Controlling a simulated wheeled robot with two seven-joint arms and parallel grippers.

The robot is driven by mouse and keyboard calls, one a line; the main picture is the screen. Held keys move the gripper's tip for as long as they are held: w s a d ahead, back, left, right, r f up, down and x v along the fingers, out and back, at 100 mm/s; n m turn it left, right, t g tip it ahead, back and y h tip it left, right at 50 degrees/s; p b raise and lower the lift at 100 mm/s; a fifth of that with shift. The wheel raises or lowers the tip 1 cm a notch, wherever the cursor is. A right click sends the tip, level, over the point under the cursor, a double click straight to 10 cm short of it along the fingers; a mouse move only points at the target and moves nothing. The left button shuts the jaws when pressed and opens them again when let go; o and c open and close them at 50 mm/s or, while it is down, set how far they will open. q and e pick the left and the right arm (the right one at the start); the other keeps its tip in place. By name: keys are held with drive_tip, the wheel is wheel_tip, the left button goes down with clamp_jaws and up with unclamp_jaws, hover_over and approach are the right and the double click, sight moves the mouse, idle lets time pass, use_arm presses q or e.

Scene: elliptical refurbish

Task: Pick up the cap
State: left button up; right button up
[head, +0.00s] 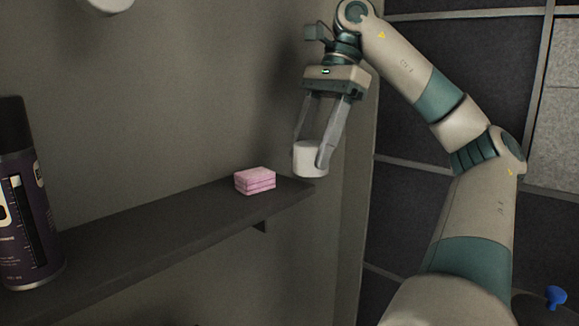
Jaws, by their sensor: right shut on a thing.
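The cap is a small white cylinder (307,160) in the head view, right of the middle. My right gripper (312,152) points down and is shut on the cap, with one finger in front of its right side. The cap is held at the far right end of the dark shelf (150,232). I cannot tell whether its underside is clear of the shelf end. My left gripper is not in view.
A pink sponge-like block (254,181) lies on the shelf, left of the cap. A dark spray can (27,205) stands at the shelf's near left end. The shelf between them is clear. A wall rises behind. A blue object (556,297) shows at lower right.

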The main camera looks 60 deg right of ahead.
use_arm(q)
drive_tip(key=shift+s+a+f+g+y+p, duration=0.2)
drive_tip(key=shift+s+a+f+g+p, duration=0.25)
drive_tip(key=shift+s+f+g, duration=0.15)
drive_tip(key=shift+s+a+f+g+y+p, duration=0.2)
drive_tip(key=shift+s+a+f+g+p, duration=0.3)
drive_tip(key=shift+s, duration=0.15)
use_arm(e)
drive_tip(key=s+d, duration=0.6)
drive_tip(key=d, duration=0.5)
